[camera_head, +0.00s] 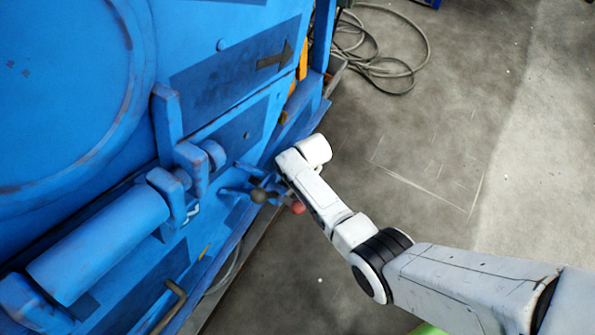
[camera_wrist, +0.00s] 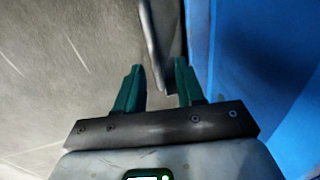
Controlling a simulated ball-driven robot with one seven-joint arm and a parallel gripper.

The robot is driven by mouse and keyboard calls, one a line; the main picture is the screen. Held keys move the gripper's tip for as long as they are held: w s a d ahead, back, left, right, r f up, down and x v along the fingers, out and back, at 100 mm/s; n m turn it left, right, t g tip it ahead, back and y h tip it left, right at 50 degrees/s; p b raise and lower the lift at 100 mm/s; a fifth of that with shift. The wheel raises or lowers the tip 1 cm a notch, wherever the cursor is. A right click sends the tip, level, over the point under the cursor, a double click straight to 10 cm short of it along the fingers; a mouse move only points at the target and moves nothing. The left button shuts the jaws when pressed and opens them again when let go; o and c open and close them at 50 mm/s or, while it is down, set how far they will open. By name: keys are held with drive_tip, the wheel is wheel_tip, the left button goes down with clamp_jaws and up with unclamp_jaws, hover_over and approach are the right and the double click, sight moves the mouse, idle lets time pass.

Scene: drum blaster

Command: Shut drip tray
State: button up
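The blue machine (camera_head: 100,90) fills the left of the head view. I cannot pick out the drip tray for certain. A brass-coloured bar handle (camera_head: 170,303) sits low on the machine's front. In the wrist view, a grey metal edge (camera_wrist: 157,40) runs down between my fingertips, beside the blue machine side (camera_wrist: 270,70); I cannot tell whether it belongs to the tray. My gripper (camera_wrist: 160,75) has two green fingers, spread apart, with no thing clamped between them.
A loose coil of grey cable (camera_head: 385,68) lies on the floor beyond. The grey floor (camera_head: 440,150) to the right is clear.

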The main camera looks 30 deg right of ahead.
wheel_tip(320, 180, up, 9)
drive_tip(key=s+p, duration=0.1)
drive_tip(key=p, duration=0.4)
drive_tip(key=shift+s+d, duration=0.25)
drive_tip(key=shift+d, duration=0.15)
drive_tip(key=s+d+r+n+h, duration=0.1)
drive_tip(key=s+d+r+n, duration=0.4)
drive_tip(key=s+d+r, duration=0.25)
drive_tip(key=s+r+n, duration=0.6)
drive_tip(key=s+r, duration=0.6)
drive_tip(key=s, duration=0.3)
wheel_tip(320, 180, up, 30)
drive_tip(key=p, duration=2.9)
drive_tip(key=shift+s+d+f+n+g+p, duration=0.15)
drive_tip(key=shift+d+n+g+p, duration=0.15)
drive_tip(key=shift+d+g, duration=0.1)
